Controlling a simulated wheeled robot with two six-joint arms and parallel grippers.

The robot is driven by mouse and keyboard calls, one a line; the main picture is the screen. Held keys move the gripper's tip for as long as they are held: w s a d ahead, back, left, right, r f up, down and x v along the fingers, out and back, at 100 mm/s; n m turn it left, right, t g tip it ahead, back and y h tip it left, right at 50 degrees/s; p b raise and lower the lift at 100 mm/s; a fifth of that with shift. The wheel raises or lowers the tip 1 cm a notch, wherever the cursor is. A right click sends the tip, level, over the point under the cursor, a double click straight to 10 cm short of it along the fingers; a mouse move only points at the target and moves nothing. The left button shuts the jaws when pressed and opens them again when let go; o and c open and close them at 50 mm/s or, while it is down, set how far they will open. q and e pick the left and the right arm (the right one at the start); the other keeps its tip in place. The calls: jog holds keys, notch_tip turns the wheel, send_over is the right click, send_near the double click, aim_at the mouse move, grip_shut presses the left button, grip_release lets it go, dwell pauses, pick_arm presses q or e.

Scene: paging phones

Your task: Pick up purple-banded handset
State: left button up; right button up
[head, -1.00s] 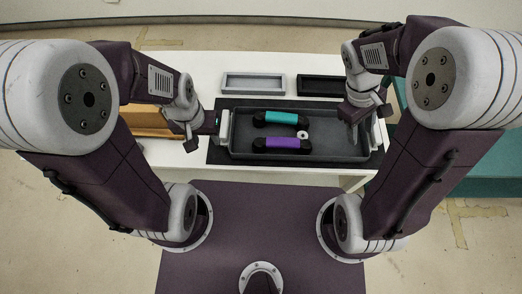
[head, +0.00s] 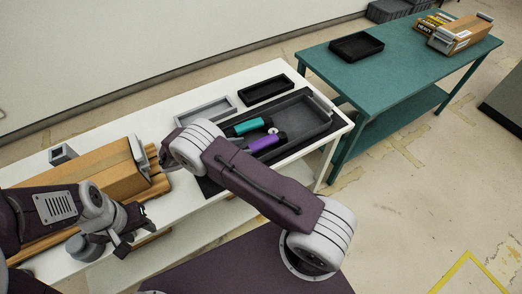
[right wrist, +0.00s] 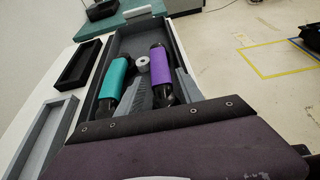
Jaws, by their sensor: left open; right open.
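The purple-banded handset (head: 265,143) lies in the dark grey tray (head: 322,128), its black ends partly hidden by my right arm in the head view. A teal-banded handset (head: 248,126) lies beside it, with a small white ring-like piece (head: 272,131) between them. In the right wrist view, my right gripper (right wrist: 160,88) is open. Its fingers show on either side of the near black end of the purple handset (right wrist: 160,60); I cannot tell whether they touch it. My left gripper (head: 128,243) is open and empty by the white table's front edge.
A light grey tray (head: 207,110) and a black tray (head: 266,90) stand behind the dark grey tray. A teal table (head: 400,65) at right bears a black tray (head: 356,47) and boxes (head: 461,36).

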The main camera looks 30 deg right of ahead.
aim_at(261, 142)
jog(key=shift+s+d, duration=0.1)
jog(key=shift+d, duration=0.2)
jog(key=shift+p+x, duration=0.65)
jog(key=shift+x, duration=0.4)
jog(key=shift+d+f, duration=0.15)
jog(key=shift+d, duration=0.2)
jog(key=p+x, duration=0.1)
jog(key=x, duration=0.3)
jog(key=shift+w+d+p, duration=0.25)
jog(key=shift+d+p, duration=0.1)
jog(key=shift+d, duration=0.05)
jog(key=shift+d+f, duration=0.15)
jog(key=shift+f, duration=0.05)
pick_arm(q)
jog(key=r, duration=0.3)
jog(key=shift+s+a, duration=0.1)
jog(key=shift+a, duration=0.15)
pick_arm(e)
grip_shut()
